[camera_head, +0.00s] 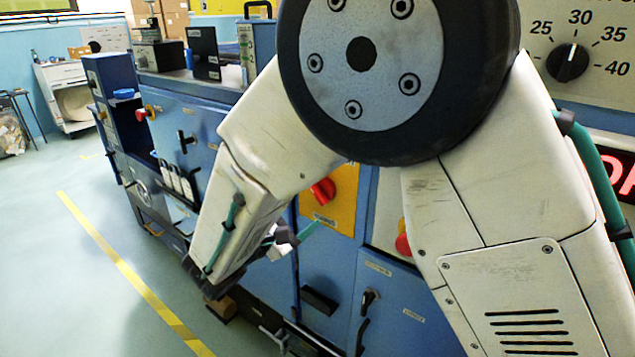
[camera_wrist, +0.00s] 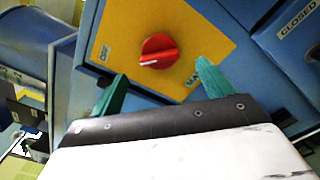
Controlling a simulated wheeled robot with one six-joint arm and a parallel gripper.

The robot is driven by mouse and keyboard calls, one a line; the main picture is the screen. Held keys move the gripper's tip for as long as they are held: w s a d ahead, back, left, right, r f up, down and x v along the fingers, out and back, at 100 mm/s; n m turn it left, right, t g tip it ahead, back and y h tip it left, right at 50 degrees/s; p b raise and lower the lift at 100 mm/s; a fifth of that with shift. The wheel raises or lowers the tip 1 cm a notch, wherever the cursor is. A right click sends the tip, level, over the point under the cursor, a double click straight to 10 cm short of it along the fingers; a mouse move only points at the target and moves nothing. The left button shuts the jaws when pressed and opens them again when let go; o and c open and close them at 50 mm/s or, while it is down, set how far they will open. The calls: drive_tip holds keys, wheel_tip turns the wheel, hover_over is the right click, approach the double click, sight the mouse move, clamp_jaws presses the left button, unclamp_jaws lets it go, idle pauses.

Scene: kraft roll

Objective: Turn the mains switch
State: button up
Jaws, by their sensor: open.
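The mains switch is a red rotary knob (camera_wrist: 158,51) with a white mark, set on a yellow plate (camera_wrist: 205,25) on a blue panel. It also shows in the head view as a red knob (camera_head: 323,191) on a yellow plate, partly behind my arm. In the wrist view my gripper (camera_wrist: 160,80) is open, with one green finger at the lower left of the knob and the other to its right. The knob lies ahead of the gap between the fingers, and they appear apart from it. In the head view my gripper (camera_head: 290,235) is small, low and left of the knob.
A red button (camera_head: 403,245) and a black key-like handle (camera_head: 368,298) sit right of the yellow plate. A dark dial (camera_head: 567,62) and a lit red display (camera_head: 622,180) are at the far right. The floor left of the machine is clear, with a yellow line (camera_head: 120,262).

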sight(315, 195)
drive_tip(key=x, duration=0.8)
drive_tip(key=shift+a, duration=0.1)
drive_tip(key=c, duration=1)
